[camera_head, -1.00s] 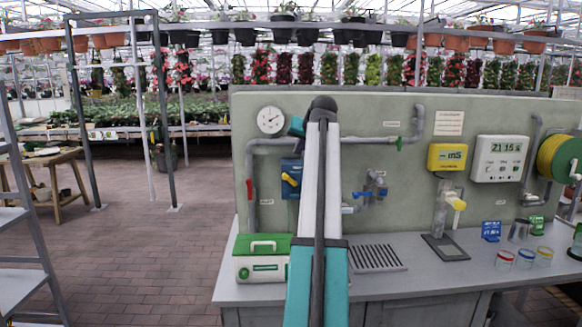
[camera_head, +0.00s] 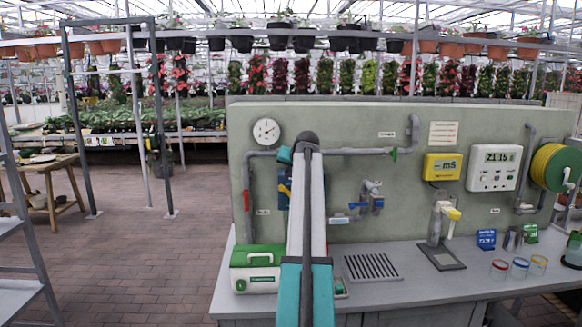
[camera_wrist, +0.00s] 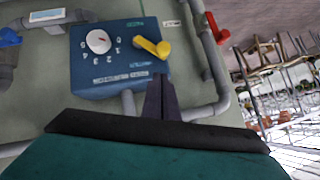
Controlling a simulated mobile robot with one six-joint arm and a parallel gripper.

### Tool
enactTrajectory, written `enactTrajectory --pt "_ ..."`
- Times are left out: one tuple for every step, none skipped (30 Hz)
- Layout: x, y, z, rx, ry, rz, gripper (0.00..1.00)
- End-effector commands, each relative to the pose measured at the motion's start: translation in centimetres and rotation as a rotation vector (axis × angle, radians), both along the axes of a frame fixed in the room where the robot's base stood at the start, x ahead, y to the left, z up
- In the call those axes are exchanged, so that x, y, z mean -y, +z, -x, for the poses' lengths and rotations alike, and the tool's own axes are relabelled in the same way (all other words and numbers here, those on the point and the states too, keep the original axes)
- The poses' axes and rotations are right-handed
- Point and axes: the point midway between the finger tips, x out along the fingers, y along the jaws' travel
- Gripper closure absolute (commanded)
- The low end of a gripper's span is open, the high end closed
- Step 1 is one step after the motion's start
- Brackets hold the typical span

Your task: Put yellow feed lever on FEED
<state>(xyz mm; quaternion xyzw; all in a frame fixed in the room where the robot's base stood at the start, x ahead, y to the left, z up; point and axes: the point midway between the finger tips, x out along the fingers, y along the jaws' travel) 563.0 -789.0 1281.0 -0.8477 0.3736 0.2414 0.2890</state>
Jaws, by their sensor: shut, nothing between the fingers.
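The yellow feed lever (camera_wrist: 152,46) sticks out from a blue box (camera_wrist: 118,84) in the wrist view. The box also carries a white dial (camera_wrist: 98,41) with numbers around it. My gripper (camera_wrist: 162,84) is shut and empty, with its fingertips over the box's lower right edge in that picture, just below the lever. I cannot tell whether they touch anything. In the head view my arm covers much of the blue box (camera_head: 283,203) and part of the lever (camera_head: 284,189). The FEED mark cannot be read.
Grey pipes (camera_head: 248,190) run along the panel, with a red handle (camera_head: 246,201) left of the box and blue taps (camera_head: 364,206) to its right. A green and white case (camera_head: 257,257) stands on the bench below. The panel carries a gauge (camera_head: 266,131).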

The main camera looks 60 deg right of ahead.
Motion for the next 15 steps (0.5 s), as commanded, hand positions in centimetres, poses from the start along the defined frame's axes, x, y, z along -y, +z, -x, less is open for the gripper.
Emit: enactTrajectory --pt "-0.4 -0.6 -0.1 -0.002 0.001 -0.002 1.00" --pt "-0.4 -0.9 -0.2 -0.002 0.001 -0.002 1.00" --pt "-0.5 -1.4 -0.3 -0.002 0.001 -0.002 1.00" --pt "-0.5 -1.6 -0.4 -0.001 0.001 -0.002 1.00" --pt "-0.6 -1.9 -0.5 -0.001 0.001 -0.002 1.00" --pt "-0.6 -2.2 -0.6 -0.001 0.001 -0.002 1.00" --pt "-0.6 -2.4 -0.6 -0.001 0.001 -0.002 1.00" --pt "-0.6 -2.6 -0.7 -0.001 0.001 -0.002 1.00" --pt "-0.6 -2.9 -0.8 -0.001 0.001 -0.002 1.00" --pt "-0.6 -3.0 -0.8 -0.001 0.001 -0.002 1.00" --pt "-0.6 -3.1 -0.9 -0.001 0.000 -0.001 1.00" --pt "-0.7 -3.2 -0.9 -0.001 0.000 -0.001 1.00" --pt "-0.6 -3.3 -0.9 -0.001 0.000 -0.001 1.00" --pt "-0.7 -3.4 -0.9 -0.001 0.000 -0.001 1.00" --pt "-0.6 -3.4 -0.9 0.000 0.000 0.000 1.00"
